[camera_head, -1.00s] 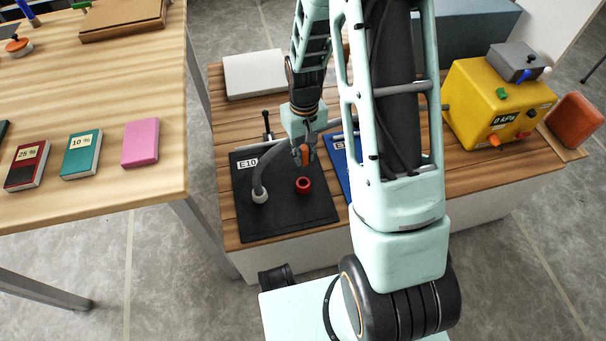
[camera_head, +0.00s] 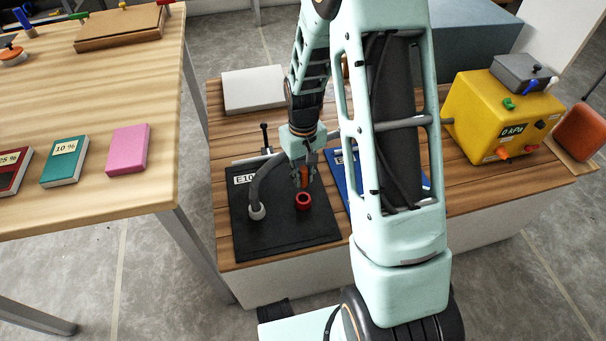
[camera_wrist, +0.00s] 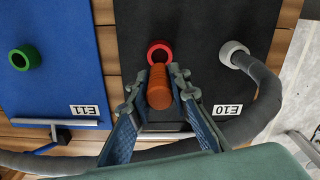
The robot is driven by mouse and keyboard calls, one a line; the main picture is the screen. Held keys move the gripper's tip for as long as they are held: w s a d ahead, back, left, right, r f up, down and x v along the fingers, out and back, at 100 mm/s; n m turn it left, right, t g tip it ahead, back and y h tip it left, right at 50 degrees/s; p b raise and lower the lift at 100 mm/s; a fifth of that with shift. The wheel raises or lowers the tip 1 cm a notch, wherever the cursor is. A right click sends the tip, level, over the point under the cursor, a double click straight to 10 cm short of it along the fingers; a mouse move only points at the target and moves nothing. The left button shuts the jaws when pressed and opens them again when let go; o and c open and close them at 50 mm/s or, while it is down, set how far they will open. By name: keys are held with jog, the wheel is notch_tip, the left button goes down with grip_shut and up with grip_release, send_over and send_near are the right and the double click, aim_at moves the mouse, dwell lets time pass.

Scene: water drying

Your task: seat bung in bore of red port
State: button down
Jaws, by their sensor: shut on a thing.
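The bung (camera_head: 304,176) is a small orange-brown ribbed plug. My gripper (camera_wrist: 158,80) is shut on it, with one finger on each side. The red port (camera_head: 304,201) is a short ring standing on the black E10 mat. In the head view the bung hangs just behind and above the port. In the wrist view the bung (camera_wrist: 159,92) points at the red port (camera_wrist: 160,51) and overlaps its near rim. The bore shows dark and open beyond the bung's end. Whether the bung touches the rim I cannot tell.
A grey hose runs from a pale port (camera_wrist: 233,52) on the black mat (camera_head: 280,236), close beside my gripper. A blue E11 mat (camera_wrist: 56,80) with a green port (camera_wrist: 25,58) lies alongside. A yellow box (camera_head: 498,115) stands at the right.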

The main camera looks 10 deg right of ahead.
aim_at(303, 168)
jog(key=shift+f+b, duration=1.8)
jog(key=shift+f, duration=1)
jog(key=shift+f+b, duration=0.45)
jog(key=shift+f, duration=0.45)
jog(key=shift+r+p, duration=0.5)
jog(key=shift+r, duration=0.15)
jog(key=shift+f+b, duration=0.5)
jog(key=shift+f, duration=0.4)
dwell(1.4)
jog(key=c, duration=1.7)
grip_release()
jog(key=shift+r, duration=0.15)
notch_tip(303, 168, up, 12)
jog(key=shift+f, duration=0.1)
